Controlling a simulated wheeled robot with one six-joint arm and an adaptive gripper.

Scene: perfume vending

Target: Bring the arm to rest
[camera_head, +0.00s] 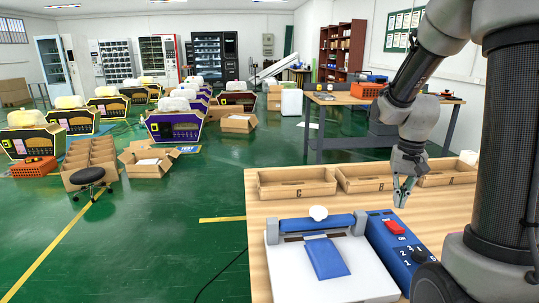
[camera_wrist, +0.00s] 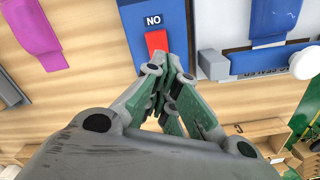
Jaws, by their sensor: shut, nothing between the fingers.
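My gripper (camera_head: 402,194) hangs from my arm above the wooden table (camera_head: 262,230), fingers pointing down, in front of the middle wooden bin. In the wrist view the green and grey fingers (camera_wrist: 178,70) meet at their tips, shut with nothing between them. Behind the tips, in that view, are a blue control box (camera_wrist: 178,14) marked NO and its red switch (camera_wrist: 157,41). In the head view the blue box (camera_head: 392,245) stands right of a white sealing machine (camera_head: 330,285). A blue pouch (camera_head: 326,258) lies on the machine.
Wooden bins marked C (camera_head: 297,183) and B (camera_head: 365,180) stand along the table's back edge, with another bin (camera_head: 447,173) at right. A purple item (camera_wrist: 38,35) lies on the wood in the wrist view. A workbench (camera_head: 345,99) stands behind. Open green floor (camera_head: 160,235) lies left.

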